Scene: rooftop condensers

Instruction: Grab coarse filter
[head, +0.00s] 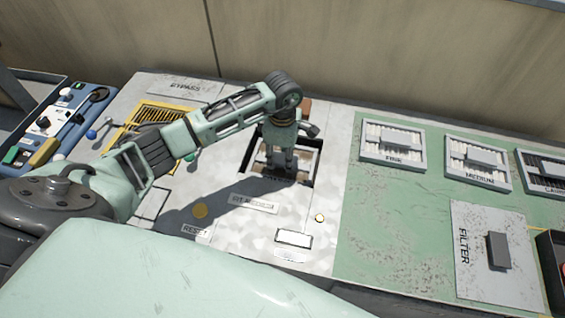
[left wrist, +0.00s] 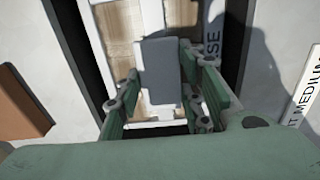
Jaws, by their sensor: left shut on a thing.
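In the left wrist view a filter (left wrist: 120,46) with a white frame and pale tan panels lies inside a dark-edged opening. Its label is partly hidden and ends in "SE", which fits the coarse filter. A grey block handle (left wrist: 160,72) stands up from it. My left gripper (left wrist: 163,92) is shut on this handle, a green finger on either side. In the head view my left gripper (head: 281,168) reaches straight down into the square opening, hiding most of the filter there. My right gripper is not in view.
Filters labelled fine (head: 392,142) and medium (head: 477,163) lie on the green panel, with a dark-slatted one (head: 543,174) at the right edge. Below them is a filter plate (head: 478,262) with a grey handle. A blue control box (head: 62,128) stands left. A wall rises behind.

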